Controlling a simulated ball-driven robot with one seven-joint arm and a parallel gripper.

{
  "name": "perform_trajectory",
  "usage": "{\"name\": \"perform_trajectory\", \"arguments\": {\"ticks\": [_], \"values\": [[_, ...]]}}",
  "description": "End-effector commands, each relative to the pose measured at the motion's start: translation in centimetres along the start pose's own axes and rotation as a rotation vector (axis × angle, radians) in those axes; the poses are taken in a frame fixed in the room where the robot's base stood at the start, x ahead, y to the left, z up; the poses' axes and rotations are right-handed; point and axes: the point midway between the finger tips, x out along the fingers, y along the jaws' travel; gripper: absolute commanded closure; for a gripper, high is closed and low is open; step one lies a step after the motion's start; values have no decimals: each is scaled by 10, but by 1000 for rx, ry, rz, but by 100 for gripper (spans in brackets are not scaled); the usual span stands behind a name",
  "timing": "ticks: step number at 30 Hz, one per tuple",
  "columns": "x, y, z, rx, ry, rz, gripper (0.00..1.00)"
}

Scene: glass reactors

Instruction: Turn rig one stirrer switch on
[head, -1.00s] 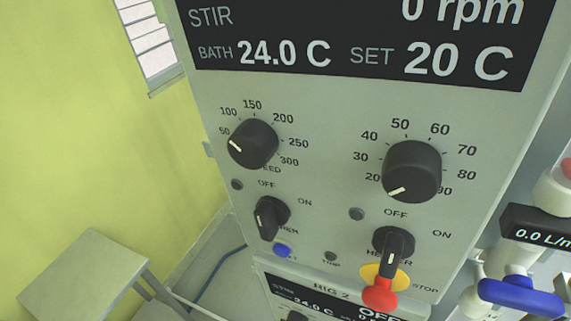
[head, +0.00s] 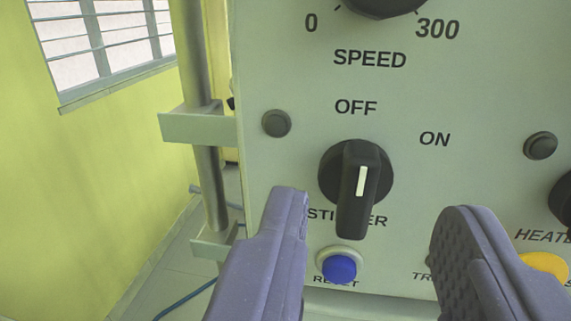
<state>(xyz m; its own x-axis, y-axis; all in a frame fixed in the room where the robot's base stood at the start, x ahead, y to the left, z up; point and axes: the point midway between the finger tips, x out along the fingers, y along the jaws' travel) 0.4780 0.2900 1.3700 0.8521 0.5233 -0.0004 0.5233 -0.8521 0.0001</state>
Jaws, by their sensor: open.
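The stirrer switch (head: 357,186) is a black rotary knob with a white mark, on the grey control panel (head: 470,60). OFF is printed above it and ON to its upper right; the STIRRER label is partly hidden behind it. Its white mark stands nearly upright, pointing close to OFF. My gripper (head: 370,215) is open, with one purple finger at the left and one at the right of the knob in the picture. I see no contact with the knob. A dark, unlit round lamp (head: 276,123) sits to its upper left.
A blue reset button (head: 339,268) is just below the knob, between the fingers. The speed knob (head: 382,5) is above. At the right are the cropped heater knob (head: 562,198) and a yellow disc (head: 543,266). A metal post (head: 205,100) stands left of the panel.

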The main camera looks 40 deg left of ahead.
Motion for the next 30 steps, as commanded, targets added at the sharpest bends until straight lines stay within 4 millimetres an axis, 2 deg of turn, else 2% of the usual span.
{"name": "perform_trajectory", "arguments": {"ticks": [3,9,19,20,24,26,30], "values": [[23,0,-1,0,0,0,56],[50,0,-1,0,1,0,56],[57,0,0,0,1,0,56],[57,0,0,0,1,0,61],[57,0,0,0,0,1,93],[57,0,0,0,0,1,97],[56,0,1,0,-3,1,97]]}}
